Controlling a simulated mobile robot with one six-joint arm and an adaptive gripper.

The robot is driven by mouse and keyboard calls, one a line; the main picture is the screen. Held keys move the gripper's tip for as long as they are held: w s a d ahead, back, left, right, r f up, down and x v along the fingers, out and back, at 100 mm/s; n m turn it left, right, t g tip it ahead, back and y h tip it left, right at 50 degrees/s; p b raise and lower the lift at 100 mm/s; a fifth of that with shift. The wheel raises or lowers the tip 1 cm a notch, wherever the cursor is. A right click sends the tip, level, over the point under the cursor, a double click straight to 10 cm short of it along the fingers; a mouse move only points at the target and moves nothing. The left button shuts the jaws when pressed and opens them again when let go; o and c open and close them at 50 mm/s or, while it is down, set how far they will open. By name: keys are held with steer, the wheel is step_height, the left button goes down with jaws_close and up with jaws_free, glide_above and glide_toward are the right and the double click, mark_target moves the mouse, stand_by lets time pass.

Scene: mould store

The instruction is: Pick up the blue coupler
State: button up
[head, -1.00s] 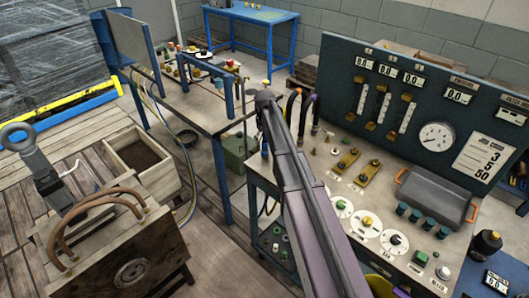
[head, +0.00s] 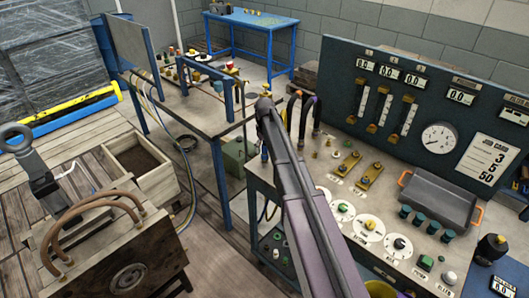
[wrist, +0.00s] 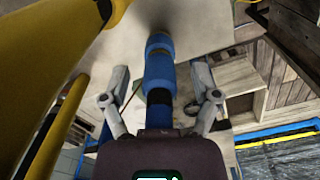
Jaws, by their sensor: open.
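In the head view my arm covers most of this spot. A small blue piece (head: 264,152) shows just left of the arm and may be the coupler. My gripper is hidden there behind my arm.
Large yellow shapes (wrist: 50,60) stand close on the left in the wrist view. The control bench (head: 325,170) is to the right, a worktable (head: 215,120) to the left.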

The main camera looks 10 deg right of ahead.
jaws_close()
steer(key=shift+r, duration=0.15)
step_height(320, 180, up, 10)
steer(key=p, duration=1)
stand_by(0.8)
